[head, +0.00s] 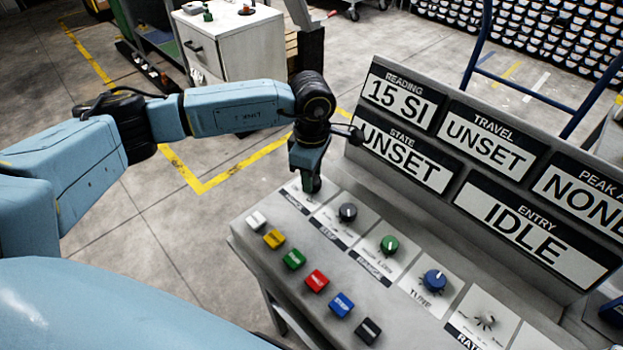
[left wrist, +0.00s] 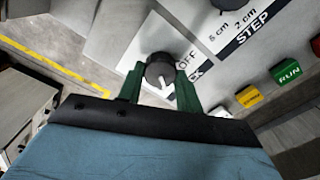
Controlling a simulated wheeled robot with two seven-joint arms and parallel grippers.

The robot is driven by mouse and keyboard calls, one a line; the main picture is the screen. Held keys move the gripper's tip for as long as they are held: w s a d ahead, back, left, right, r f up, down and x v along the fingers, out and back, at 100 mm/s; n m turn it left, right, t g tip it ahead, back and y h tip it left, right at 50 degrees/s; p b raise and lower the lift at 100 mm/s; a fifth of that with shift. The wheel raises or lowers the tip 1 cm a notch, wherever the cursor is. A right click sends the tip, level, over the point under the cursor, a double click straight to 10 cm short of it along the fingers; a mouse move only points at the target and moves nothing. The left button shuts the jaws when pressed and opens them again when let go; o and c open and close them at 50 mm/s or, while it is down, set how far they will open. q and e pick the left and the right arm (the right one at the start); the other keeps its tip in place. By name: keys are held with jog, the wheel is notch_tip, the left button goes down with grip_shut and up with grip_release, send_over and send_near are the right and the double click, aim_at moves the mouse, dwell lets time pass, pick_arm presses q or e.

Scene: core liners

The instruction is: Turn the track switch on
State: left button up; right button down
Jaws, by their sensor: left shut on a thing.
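The track switch is a dark round knob (left wrist: 160,68) with a white pointer mark, on a pale plate at the left end of the console's knob row. In the left wrist view, "OFF" and the end of a label, "CK", show beside it. My left gripper (head: 312,184) reaches down over it; its green fingers (left wrist: 159,88) stand on both sides of the knob and are shut on it. The pointer mark faces toward my wrist. Any "ON" mark is hidden. In the head view the gripper covers the knob. My right gripper is not in view.
To the right sit a grey STEP knob (head: 348,212), a green knob (head: 389,245) and a blue knob (head: 435,281). Several coloured buttons line the front, including a red one (head: 317,281). A display panel (head: 460,157) rises behind, its STATE field reading UNSET.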

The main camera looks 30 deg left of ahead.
pick_arm(q)
jog(key=shift+w+m+b, duration=0.1)
jog(key=shift+m+b, duration=0.4)
jog(key=shift+m, duration=0.3)
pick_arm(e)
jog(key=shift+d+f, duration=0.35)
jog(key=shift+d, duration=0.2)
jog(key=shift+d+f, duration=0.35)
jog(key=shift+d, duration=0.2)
pick_arm(q)
jog(key=o, duration=1)
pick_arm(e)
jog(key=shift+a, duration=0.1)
pick_arm(q)
jog(key=shift+r, duration=0.15)
notch_tip(320, 180, up, 13)
jog(key=shift+p, duration=0.3)
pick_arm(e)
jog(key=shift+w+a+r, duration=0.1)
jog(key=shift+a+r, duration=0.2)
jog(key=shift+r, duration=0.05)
